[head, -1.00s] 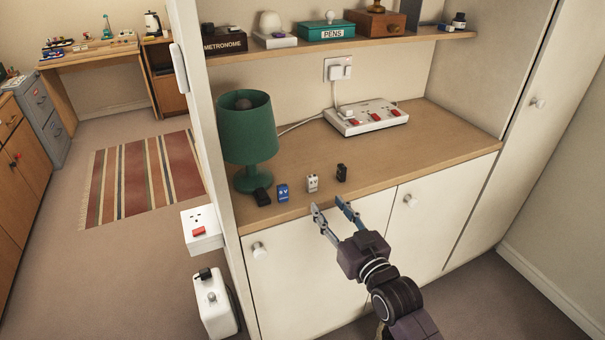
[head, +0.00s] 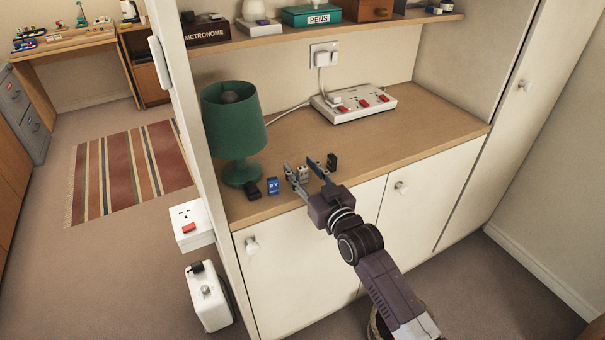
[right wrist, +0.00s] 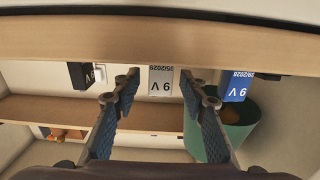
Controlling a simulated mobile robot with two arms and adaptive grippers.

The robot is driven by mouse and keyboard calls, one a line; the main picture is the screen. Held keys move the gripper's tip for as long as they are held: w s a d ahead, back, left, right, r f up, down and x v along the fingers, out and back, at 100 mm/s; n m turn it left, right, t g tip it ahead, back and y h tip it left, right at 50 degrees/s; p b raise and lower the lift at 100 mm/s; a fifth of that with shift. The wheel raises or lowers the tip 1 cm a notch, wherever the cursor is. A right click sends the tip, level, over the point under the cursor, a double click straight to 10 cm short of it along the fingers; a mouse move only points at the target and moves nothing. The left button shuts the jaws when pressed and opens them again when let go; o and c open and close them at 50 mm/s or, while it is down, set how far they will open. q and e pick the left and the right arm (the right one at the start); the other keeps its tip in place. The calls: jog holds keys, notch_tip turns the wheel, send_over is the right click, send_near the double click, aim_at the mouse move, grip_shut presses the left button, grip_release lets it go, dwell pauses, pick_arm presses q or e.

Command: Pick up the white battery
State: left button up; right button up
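The white battery (head: 303,174) stands upright on the wooden counter near its front edge, between a blue battery and a black one. In the right wrist view the white battery (right wrist: 160,82) shows "9 V" and a date. My right gripper (head: 299,164) is open, with one finger on each side of the white battery. In the right wrist view there is a small gap between the battery and each fingertip of my right gripper (right wrist: 160,74). My left gripper is not in view.
The blue battery (head: 273,186) and a black battery (head: 332,162) stand close on either side. Another small black object (head: 253,190) lies by the green lamp (head: 235,130). The counter's right part is clear.

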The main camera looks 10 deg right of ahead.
grip_shut()
dwell(0.3)
jog(key=shift+r, duration=0.1)
